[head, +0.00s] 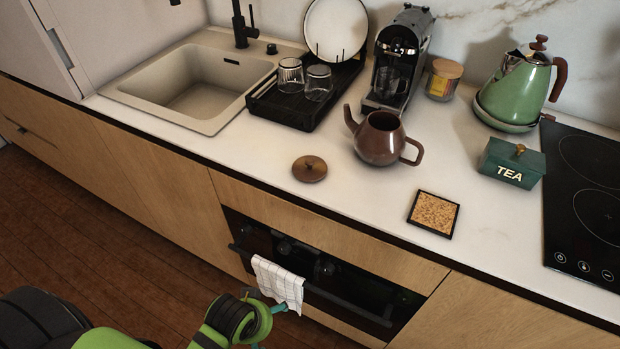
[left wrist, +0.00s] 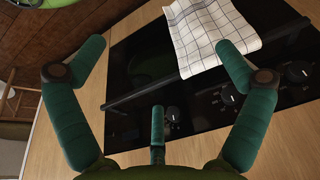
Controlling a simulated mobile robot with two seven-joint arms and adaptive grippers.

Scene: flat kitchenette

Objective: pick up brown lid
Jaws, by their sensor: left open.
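The round brown lid (head: 309,169) with a small knob lies flat on the white counter, left of the brown teapot (head: 381,139). The teapot is open on top, with its spout to the left and its handle to the right. My left arm shows at the bottom of the head view, low in front of the oven, well below and apart from the lid. My left gripper (left wrist: 157,95) shows its green fingers spread wide and empty in the left wrist view, in front of the oven door. The lid is not in the left wrist view. My right gripper is in neither view.
A checked towel (head: 278,283) hangs on the oven handle (head: 345,307), close to my left gripper. The counter's front edge lies below the lid. A cork trivet (head: 433,213), a green tea box (head: 512,163) and a black dish rack (head: 305,95) stand around; counter left of the lid is clear.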

